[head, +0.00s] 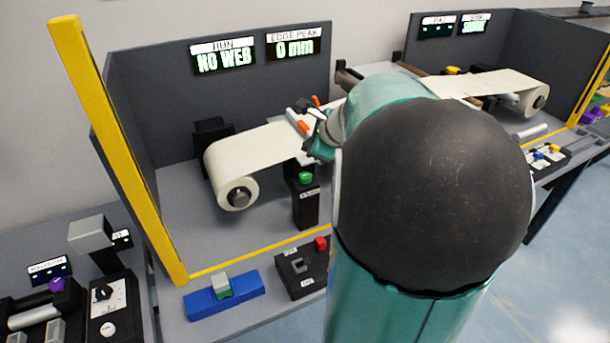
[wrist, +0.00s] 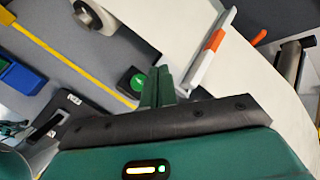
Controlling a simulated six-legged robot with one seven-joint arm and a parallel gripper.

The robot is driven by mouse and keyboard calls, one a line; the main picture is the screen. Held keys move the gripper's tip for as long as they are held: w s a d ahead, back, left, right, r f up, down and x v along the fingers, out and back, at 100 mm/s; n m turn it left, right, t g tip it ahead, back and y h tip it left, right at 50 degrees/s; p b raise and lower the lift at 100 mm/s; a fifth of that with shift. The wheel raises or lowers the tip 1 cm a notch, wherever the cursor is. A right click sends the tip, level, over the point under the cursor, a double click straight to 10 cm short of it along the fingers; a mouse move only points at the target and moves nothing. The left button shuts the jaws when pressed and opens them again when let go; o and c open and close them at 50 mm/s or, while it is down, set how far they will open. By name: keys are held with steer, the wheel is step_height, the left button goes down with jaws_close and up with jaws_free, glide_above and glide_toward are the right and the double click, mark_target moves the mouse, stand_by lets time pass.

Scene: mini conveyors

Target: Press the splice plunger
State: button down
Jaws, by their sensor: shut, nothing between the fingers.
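The splice plunger appears to be the green button (head: 305,178) on top of a black post (head: 306,208), in front of the web; the label is too small to read surely. The green button also shows in the wrist view (wrist: 137,82), just left of my fingertips. My gripper (wrist: 157,74) is shut and empty, its two teal fingers together. A gap in depth between fingertips and button cannot be judged. In the head view my arm hides most of the gripper, which is above and right of the post.
A cream web roll (head: 238,194) runs behind the post. A white bar with an orange piece (wrist: 215,40) lies right of the fingers in the wrist view. A yellow edge strip (head: 262,251), a blue block (head: 224,296) and a black box with red button (head: 302,268) are in front.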

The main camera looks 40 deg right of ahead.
mark_target(304, 174)
steer(key=shift+a+f, duration=0.1)
steer(key=shift+f, duration=3)
steer(key=shift+f, duration=0.4)
steer(key=shift+f, duration=0.8)
stand_by(0.4)
steer(key=shift+r, duration=1.25)
steer(key=shift+r, duration=2.5)
